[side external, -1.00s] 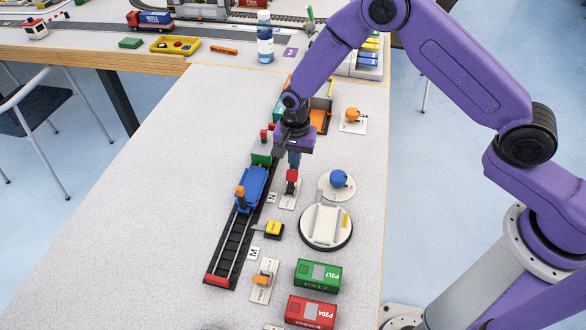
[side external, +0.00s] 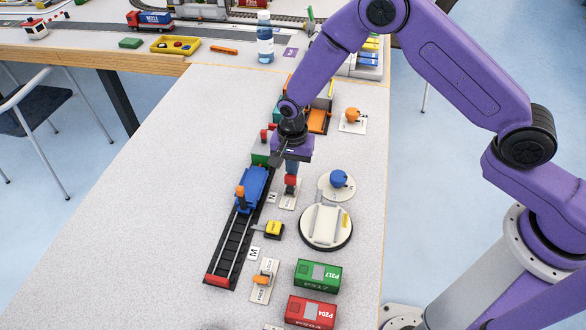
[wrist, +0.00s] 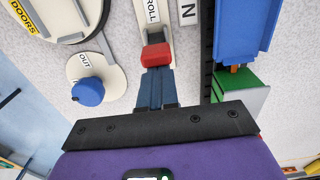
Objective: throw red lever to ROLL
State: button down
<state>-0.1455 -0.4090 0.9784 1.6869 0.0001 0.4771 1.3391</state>
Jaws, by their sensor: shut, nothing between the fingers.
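The red lever (side external: 290,181) stands on a narrow white plate beside the black track. In the wrist view its red head (wrist: 156,55) lies between my fingertips and the ROLL label (wrist: 152,12). My gripper (side external: 292,169) points down just behind the lever, on the side away from ROLL. Its blue fingers (wrist: 157,80) are shut with nothing between them, and their tips are at the red head, apparently touching it. The lever's stem and pivot are mostly hidden.
A blue wagon (side external: 251,187) stands on the track to the left. A round turntable (side external: 326,227) and a blue knob (side external: 339,178) marked OUT lie to the right. A yellow-topped control (side external: 274,229) is nearer. Bare table lies left of the track.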

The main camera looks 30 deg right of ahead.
jog(key=shift+s+a, duration=0.3)
jog(key=shift+w, duration=0.1)
jog(key=shift+w+d, duration=0.35)
jog(key=shift+d, duration=0.1)
notch_tip(320, 180, up, 7)
dwell(0.7)
dwell(0.5)
